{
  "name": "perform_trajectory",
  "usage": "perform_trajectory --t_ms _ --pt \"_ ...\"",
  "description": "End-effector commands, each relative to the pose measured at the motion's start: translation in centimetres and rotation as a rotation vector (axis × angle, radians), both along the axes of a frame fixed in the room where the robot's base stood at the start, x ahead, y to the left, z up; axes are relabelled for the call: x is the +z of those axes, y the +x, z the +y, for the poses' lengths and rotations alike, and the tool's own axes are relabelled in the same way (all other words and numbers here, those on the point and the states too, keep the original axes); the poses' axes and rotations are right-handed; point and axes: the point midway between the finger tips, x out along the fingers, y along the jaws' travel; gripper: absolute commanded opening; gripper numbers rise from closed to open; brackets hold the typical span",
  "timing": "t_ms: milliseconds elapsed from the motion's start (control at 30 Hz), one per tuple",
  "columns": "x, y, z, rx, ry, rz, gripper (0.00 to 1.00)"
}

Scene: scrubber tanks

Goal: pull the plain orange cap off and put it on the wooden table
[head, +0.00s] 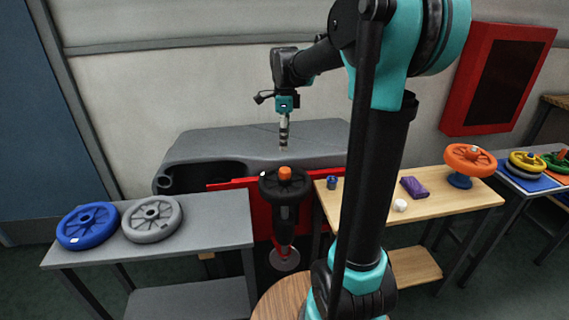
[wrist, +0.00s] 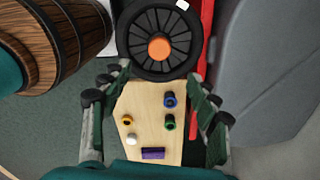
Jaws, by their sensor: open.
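The plain orange cap (head: 285,173) sits on the hub of a black wheel (head: 270,188) on a dark stand. In the wrist view the cap (wrist: 159,48) and the wheel (wrist: 135,42) are near the top. My gripper (head: 284,145) hangs pointing down, above the wheel in the head picture and apart from the cap. In the wrist view its fingers (wrist: 157,75) are spread wide with nothing between them held. The wooden table (head: 457,191) stands right of the wheel, partly hidden by my arm. Its top (wrist: 148,98) also shows in the wrist view.
On the wooden table are a blue cap (head: 332,182), a white piece (head: 400,205), a purple block (head: 414,188) and an orange wheel (head: 468,157); a green cap (wrist: 169,122) shows from the wrist. A wooden barrel (wrist: 60,40) stands close. A grey table (head: 205,215) holds two wheels.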

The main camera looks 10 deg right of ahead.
Motion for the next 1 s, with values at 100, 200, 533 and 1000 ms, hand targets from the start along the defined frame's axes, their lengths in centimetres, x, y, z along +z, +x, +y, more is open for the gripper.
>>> perform_trajectory --t_ms 100,200,533,1000 --pt "-2.3 0.0 0.0 0.000 0.000 0.000 0.61" --pt "-4.1 0.0 0.0 0.001 0.000 0.000 0.61" --pt "-9.5 0.0 0.0 0.001 0.000 0.000 0.61" --pt "-11.7 0.0 0.0 0.001 0.000 0.000 0.61"
